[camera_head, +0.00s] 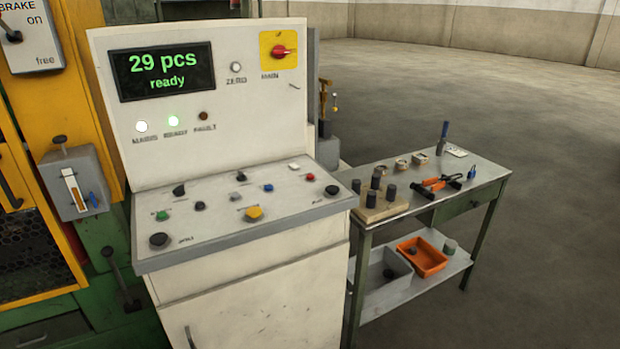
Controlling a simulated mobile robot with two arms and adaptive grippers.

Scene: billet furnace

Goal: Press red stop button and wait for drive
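The control console (225,235) stands at centre left with a sloped panel of buttons and knobs. I cannot read the labels, so I cannot tell which is the stop button. The display (162,71) reads "29 pcs ready" in green. Neither of my grippers is in view.
A red main switch (281,51) on a yellow plate is at the console's upper right. A workbench (470,185) with tools and an orange bin (422,257) stands at the right. Yellow and green machinery (75,90) borders the left. Open floor lies beyond the bench.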

